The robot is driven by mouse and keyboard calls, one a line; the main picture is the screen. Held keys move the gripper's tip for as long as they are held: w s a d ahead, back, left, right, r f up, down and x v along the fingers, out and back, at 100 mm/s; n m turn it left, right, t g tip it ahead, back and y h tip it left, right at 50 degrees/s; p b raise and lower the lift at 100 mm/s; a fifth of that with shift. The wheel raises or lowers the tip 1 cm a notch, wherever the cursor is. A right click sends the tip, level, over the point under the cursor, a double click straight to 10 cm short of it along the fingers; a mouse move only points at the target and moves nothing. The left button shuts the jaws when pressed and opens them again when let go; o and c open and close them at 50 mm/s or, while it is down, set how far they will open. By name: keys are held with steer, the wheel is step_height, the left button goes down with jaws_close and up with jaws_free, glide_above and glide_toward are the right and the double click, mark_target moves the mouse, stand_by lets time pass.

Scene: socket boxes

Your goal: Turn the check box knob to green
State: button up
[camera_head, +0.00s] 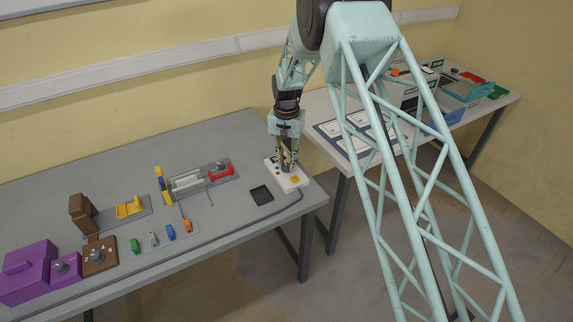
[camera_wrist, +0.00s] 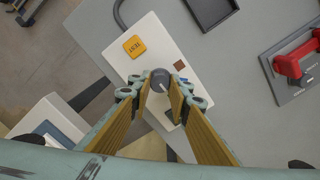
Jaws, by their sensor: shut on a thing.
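The check box (camera_head: 289,180) is a white box at the right end of the grey table. It also shows in the wrist view (camera_wrist: 144,46), with an orange button marked TEST (camera_wrist: 134,46). Its knob (camera_wrist: 160,76) is a dark grey round piece with a pale pointer line. My gripper (camera_head: 288,166) points down over the box. In the wrist view its two fingertips (camera_wrist: 160,88) are closed in on both sides of the knob. I cannot see any green mark near the knob; the fingers hide part of the box.
A black tray (camera_head: 261,195) lies just left of the box. A red-handled device (camera_head: 219,169) and several small coloured pieces, one orange (camera_head: 188,226), lie further left. Purple boxes (camera_head: 28,273) stand at the far left. A cable (camera_head: 240,221) runs along the table front.

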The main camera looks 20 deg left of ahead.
mark_target(287, 165)
stand_by(0.3)
steer(key=o, duration=0.9)
steer(key=shift+c, duration=0.2)
steer(key=shift+r, duration=0.15)
step_height(287, 165, up, 12)
stand_by(0.3)
stand_by(0.5)
